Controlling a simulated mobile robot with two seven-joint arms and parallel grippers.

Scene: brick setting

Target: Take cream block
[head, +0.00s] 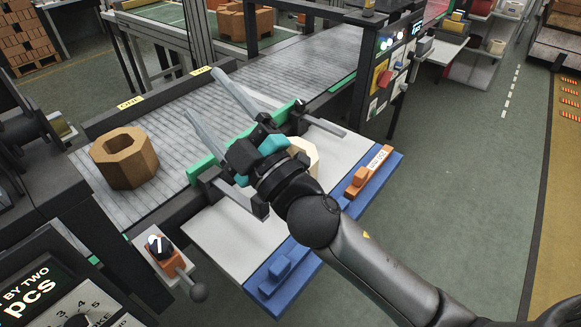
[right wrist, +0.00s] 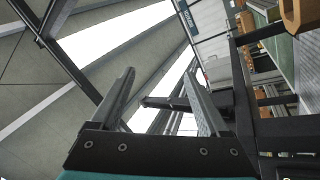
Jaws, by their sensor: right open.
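The cream block (head: 309,152) sits on the right grey plate (head: 344,152) in the head view. It is mostly hidden behind my right gripper and wrist. My right gripper (head: 201,92) is open, with its long grey fingers pointing up and to the left, away from the block. In the right wrist view my open right gripper (right wrist: 160,76) has nothing between its fingers, and the block does not show. My left gripper is not in view.
A brown octagonal ring block (head: 125,166) stands on the roller conveyor (head: 284,70). Blue holders (head: 283,272) edge the plates, one with an orange piece (head: 368,172). A lever with a dark knob (head: 198,291) and a control post (head: 388,75) stand nearby. Open floor lies at right.

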